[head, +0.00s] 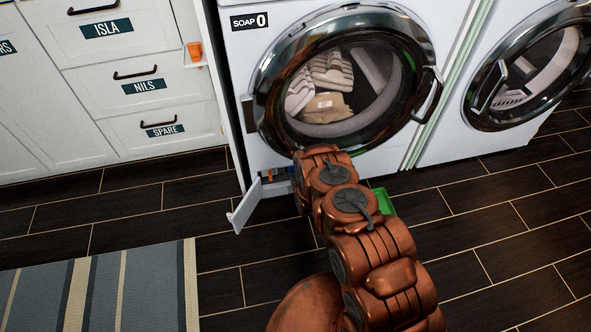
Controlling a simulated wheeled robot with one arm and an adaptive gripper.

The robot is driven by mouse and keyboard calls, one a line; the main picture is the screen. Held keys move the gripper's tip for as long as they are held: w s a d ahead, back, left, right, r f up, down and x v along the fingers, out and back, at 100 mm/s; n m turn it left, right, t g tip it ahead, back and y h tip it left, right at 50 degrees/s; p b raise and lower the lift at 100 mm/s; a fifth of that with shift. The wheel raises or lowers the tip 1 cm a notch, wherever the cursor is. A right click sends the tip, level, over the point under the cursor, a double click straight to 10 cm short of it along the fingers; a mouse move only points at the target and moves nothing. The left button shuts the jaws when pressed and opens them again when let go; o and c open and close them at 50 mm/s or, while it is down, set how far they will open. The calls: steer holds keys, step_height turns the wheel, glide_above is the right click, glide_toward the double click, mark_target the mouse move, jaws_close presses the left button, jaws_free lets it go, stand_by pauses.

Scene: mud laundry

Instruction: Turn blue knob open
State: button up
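The washing machine (237,60) has a small service flap (245,206) standing open at its lower left. In the opening behind it I see small orange (266,178) and blue (283,173) parts, right beside my arm. The blue part may be the blue knob, but it is too small and too covered to tell its shape or setting. My copper arm reaches across the front of the opening and hides its right side. My gripper cannot be made out behind the arm links, so I cannot tell whether it touches anything.
A green tray (386,203) is on the floor, partly behind my arm. A second machine (525,70) stands right, drawers (150,87) left. A striped rug (130,290) lies front left.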

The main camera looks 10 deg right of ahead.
steer(key=o, duration=1.1)
steer(key=shift+d, duration=0.1)
steer(key=shift+o, duration=0.2)
steer(key=shift+s+d, duration=0.1)
steer(key=shift+v, duration=1.9)
steer(key=shift+s+a+r, duration=0.2)
steer(key=shift+s+r, duration=0.15)
steer(key=shift+s, duration=0.3)
steer(key=shift+v, duration=1.25)
steer(key=shift+s+a, duration=0.1)
